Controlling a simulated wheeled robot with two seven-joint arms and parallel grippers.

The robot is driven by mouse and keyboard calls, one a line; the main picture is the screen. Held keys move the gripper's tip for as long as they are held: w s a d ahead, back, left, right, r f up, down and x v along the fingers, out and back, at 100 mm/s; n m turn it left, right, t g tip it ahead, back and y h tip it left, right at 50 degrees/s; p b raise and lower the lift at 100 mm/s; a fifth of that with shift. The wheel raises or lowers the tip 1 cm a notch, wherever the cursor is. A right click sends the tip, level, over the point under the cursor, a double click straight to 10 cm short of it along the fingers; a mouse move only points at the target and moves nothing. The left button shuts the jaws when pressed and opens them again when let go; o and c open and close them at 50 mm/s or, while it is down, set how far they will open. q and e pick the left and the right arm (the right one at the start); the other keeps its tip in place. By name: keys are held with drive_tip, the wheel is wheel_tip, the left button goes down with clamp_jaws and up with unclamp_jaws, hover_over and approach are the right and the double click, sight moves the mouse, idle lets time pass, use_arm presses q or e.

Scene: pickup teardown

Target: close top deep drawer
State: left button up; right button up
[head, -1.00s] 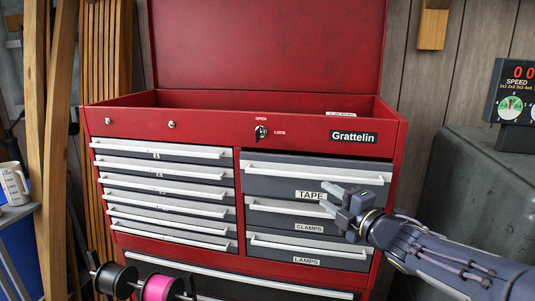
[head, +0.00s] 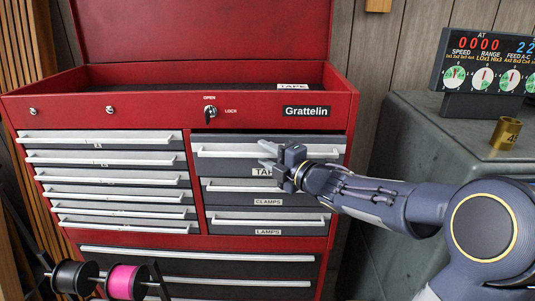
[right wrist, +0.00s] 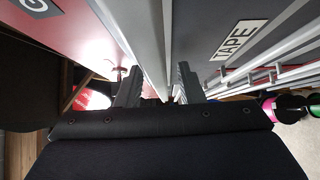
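The top deep drawer (head: 225,167), labelled TAPE, is the upper drawer of the right column in the red Grattelin chest. Its grey front looks wider than the drawers below and appears to stand out from the chest; how far is hard to tell. My right gripper (head: 268,155) is in front of it, at the silver handle bar (head: 222,153), covering part of the bar and label. In the right wrist view, the gripper (right wrist: 158,85) has its fingers apart, close to the silver bar; contact cannot be told. My left gripper is out of view.
The CLAMPS drawer (head: 228,185) and LAMPS drawer (head: 225,226) sit below, looking shut. Shallow drawers (head: 105,158) fill the left column. Spools (head: 120,283) stand at the lower left. A grey cabinet (head: 415,140) with a readout box (head: 490,65) and brass cylinder (head: 506,133) is at the right.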

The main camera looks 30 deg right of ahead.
drive_tip(key=shift+c, duration=0.2)
clamp_jaws()
drive_tip(key=w+d, duration=0.2)
drive_tip(key=shift+w, duration=0.4)
drive_tip(key=shift+r, duration=0.1)
drive_tip(key=shift+c, duration=2.1)
unclamp_jaws()
drive_tip(key=o, duration=0.5)
drive_tip(key=shift+c, duration=0.2)
